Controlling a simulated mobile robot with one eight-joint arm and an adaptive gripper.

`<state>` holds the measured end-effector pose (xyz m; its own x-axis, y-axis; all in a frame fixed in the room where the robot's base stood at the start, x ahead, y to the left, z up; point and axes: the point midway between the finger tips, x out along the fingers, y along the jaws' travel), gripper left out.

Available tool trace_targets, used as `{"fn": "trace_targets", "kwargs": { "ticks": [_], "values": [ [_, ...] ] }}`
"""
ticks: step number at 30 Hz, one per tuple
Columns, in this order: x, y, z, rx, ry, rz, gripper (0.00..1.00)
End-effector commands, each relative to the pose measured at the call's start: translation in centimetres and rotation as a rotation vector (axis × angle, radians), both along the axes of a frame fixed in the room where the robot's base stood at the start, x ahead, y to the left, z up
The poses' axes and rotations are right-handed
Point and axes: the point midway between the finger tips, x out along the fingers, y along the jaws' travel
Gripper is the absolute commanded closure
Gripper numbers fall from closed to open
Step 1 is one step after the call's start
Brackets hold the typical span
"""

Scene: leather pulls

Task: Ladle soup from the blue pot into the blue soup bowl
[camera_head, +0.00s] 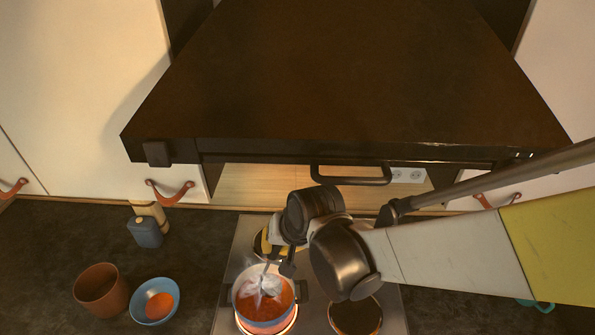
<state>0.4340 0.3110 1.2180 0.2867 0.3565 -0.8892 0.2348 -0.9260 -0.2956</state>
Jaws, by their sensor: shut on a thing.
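The blue pot (267,326) sits on the stove with orange-red soup inside. A pale, whitish shape, perhaps steam or the ladle's head (263,284), shows over the soup. My gripper (276,266) is above the pot's back rim, pointing down, shut on what looks like the ladle's handle. The handle is mostly hidden by the gripper, so I cannot tell how deep the ladle sits. The blue soup bowl (139,300) stands on the dark counter left of the stove, with orange soup in it.
A brown pot-like container (100,290) stands just left of the bowl. A dark blue bottle (146,232) and a tan object (152,211) stand behind them. The dark range hood (340,90) overhangs the stove. A burner (355,318) is right of the pot.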

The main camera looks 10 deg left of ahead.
Motion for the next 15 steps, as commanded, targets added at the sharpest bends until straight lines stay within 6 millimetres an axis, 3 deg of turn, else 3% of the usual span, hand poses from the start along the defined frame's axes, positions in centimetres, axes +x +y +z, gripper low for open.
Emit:
{"fn": "trace_targets", "kwargs": {
  "ticks": [1, 15],
  "values": [
    [0.0, 0.0, -1.1, 0.0, 0.0, 0.0, 1.0],
    [0.0, 0.0, -6.2, 0.0, 0.0, 0.0, 1.0]
  ]
}}
